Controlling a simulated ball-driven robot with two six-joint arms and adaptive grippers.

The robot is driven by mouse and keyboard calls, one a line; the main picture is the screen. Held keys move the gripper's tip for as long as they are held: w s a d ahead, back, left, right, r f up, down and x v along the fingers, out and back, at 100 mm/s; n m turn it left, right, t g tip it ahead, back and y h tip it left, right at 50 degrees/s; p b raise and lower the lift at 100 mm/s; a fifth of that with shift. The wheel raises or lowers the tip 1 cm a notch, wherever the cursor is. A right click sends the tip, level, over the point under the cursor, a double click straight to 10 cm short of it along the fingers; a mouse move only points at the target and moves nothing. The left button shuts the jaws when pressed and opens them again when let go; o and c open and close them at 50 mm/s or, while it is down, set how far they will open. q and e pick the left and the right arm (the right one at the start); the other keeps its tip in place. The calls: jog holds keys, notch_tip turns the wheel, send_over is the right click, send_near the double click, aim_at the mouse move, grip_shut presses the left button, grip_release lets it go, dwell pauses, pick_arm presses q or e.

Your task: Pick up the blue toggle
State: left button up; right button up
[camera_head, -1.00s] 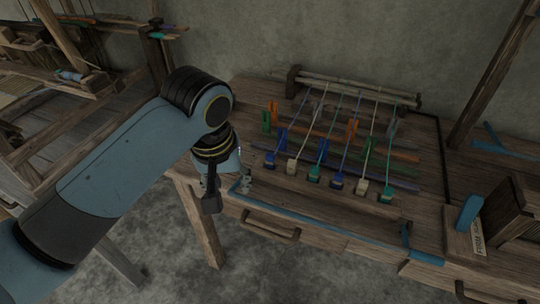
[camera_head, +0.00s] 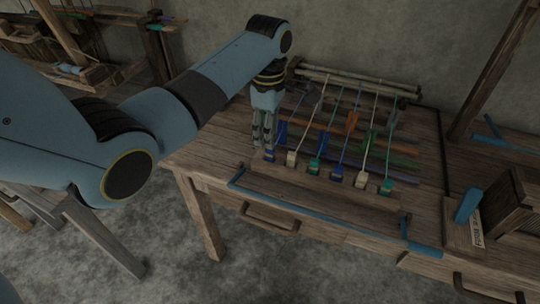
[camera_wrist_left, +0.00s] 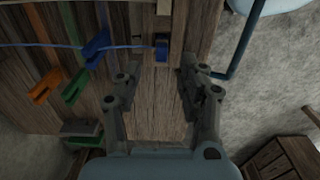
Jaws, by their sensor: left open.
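A small blue toggle (camera_head: 270,157) sits at the left end of the row of toggles on the wooden table, partly hidden by my left gripper (camera_head: 264,144). In the left wrist view the blue toggle (camera_wrist_left: 162,49) lies on a blue cord, just beyond the gap between the fingertips. My left gripper (camera_wrist_left: 160,68) is open and empty there, its fingers apart and pointing towards the toggle. A second blue toggle (camera_head: 337,175) lies further right in the row. My right gripper is not in view.
Beside the toggle row are cream (camera_head: 291,159) and green (camera_head: 314,167) toggles on taut cords. A blue clip (camera_wrist_left: 96,48) and an orange clip (camera_wrist_left: 45,87) stand near the cord. A blue rod (camera_head: 310,217) runs along the table's front edge. The table's left end is clear.

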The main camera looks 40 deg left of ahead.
pick_arm(q)
jog(key=f, duration=0.5)
jog(key=shift+d+f, duration=0.1)
jog(key=shift+d, duration=0.15)
jog(key=shift+c, duration=0.5)
jog(key=c, duration=0.7)
jog(key=shift+r, duration=0.65)
notch_tip(320, 180, up, 3)
jog(key=d+r, duration=0.2)
jog(key=d, duration=0.2)
jog(key=d+r, duration=0.2)
jog(key=d, duration=0.1)
jog(key=w+d+r, duration=0.1)
jog(key=d+r, duration=0.1)
jog(key=d, duration=0.2)
jog(key=shift+d+r, duration=0.3)
jog(key=shift+r, duration=0.1)
